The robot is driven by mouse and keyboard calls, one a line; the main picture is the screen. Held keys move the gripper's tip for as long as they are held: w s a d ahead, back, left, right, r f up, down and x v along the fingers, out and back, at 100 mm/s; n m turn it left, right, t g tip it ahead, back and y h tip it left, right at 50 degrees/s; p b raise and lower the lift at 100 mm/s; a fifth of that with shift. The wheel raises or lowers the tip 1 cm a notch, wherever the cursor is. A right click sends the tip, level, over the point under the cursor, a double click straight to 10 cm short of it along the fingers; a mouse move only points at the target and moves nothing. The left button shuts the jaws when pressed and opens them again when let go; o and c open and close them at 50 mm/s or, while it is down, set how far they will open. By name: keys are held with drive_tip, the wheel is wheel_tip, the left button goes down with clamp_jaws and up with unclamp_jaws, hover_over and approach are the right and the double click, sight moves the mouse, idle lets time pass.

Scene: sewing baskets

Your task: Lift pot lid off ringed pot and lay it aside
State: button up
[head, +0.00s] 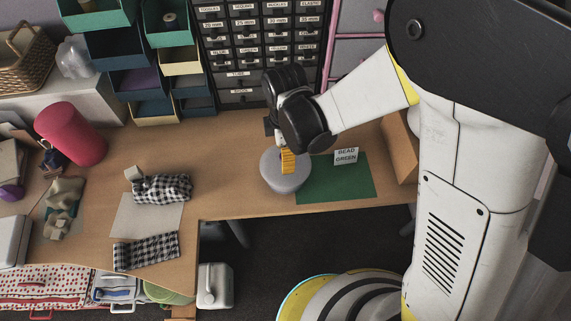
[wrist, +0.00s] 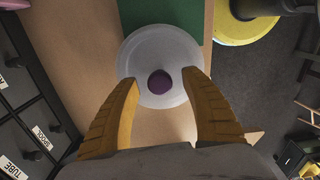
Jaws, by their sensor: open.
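The pot lid (wrist: 150,45) is a pale grey disc with a dark purple round knob (wrist: 159,82), seen from above in the wrist view. In the head view the grey pot (head: 286,183) stands on the table at the edge of a green mat; I cannot make out its rings, and the gripper hides part of its top. My gripper (wrist: 161,81) is open, pointing down over the lid. Its orange fingers show on either side of the knob in the wrist view, apart from it. Their orange also shows just above the pot in the head view (head: 288,160).
The green mat (head: 325,190) with a "BEAD GREEN" card (head: 346,156) lies right of the pot. Labelled drawers (head: 240,60) stand behind. Checked cloth bundles (head: 165,188) lie left, with bare table (head: 228,185) between. The table's front edge is close to the pot.

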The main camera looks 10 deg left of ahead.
drive_tip(key=shift+f, duration=0.85)
drive_tip(key=shift+r, duration=0.1)
drive_tip(key=shift+c, duration=0.4)
clamp_jaws()
drive_tip(key=shift+r, duration=0.1)
